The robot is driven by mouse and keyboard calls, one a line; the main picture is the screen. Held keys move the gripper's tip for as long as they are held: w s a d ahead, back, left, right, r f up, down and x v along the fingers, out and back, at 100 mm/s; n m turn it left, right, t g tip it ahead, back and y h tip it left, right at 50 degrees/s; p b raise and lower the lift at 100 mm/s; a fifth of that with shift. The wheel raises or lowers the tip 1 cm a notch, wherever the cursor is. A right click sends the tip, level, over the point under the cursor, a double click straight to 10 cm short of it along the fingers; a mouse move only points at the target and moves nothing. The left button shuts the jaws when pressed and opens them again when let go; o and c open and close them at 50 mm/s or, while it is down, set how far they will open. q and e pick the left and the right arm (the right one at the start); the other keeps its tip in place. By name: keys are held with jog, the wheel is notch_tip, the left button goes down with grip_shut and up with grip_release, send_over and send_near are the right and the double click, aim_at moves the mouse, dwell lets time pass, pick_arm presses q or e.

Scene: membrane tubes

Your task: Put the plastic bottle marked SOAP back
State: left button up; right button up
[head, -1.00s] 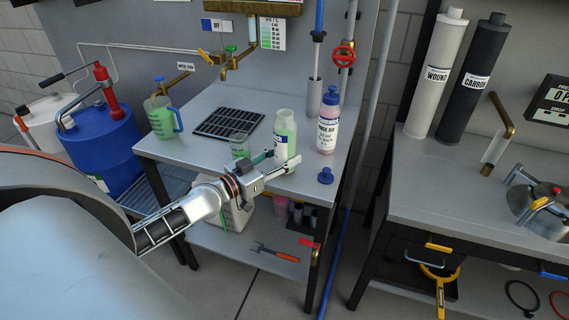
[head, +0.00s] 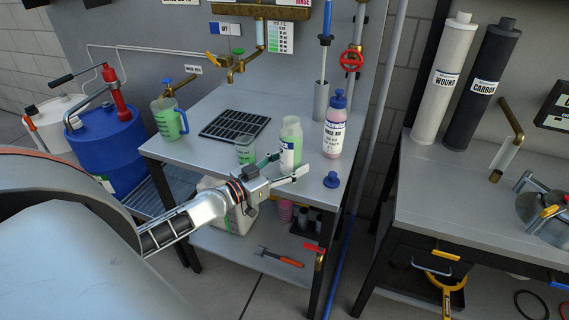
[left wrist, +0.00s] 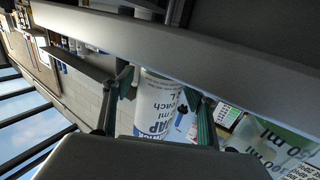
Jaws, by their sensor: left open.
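The SOAP bottle (head: 291,138) is white and translucent with green liquid. It stands upright and uncapped on the grey bench beside the sink grate. My left gripper (head: 284,170) is open, with one finger on each side of the bottle's lower part. The left wrist view shows the bottle's label (left wrist: 160,115) between the fingers (left wrist: 160,122), partly cut off by the gripper body. Whether the pads touch the bottle I cannot tell. A blue cap (head: 332,180) lies on the bench to the right. My right gripper is not in view.
A capped rinse aid bottle (head: 335,128) stands close to the right. A beaker (head: 245,150) stands just left, also seen in the left wrist view (left wrist: 270,140). A green jug (head: 169,120) is farther left, and a brass tap (head: 238,62) is behind. The front-right bench corner is fairly clear.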

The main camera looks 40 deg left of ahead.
pick_arm(q)
jog(key=b+v, duration=0.1)
jog(key=v, duration=1)
jog(key=s+d+f+g, duration=0.2)
jog(key=s+d+f, duration=0.2)
jog(key=f, duration=0.5)
jog(key=s+d+f+m+g+y, duration=0.1)
jog(key=s+d+f+g, duration=0.1)
jog(key=s+d+f, duration=0.3)
jog(key=s+d+f+g+y, duration=0.1)
jog(key=s+d+f, duration=0.4)
jog(key=d+f, duration=0.6)
jog(key=shift+s+f+g, duration=0.25)
jog(key=shift+f+g, duration=0.6)
jog(key=shift+g, duration=0.05)
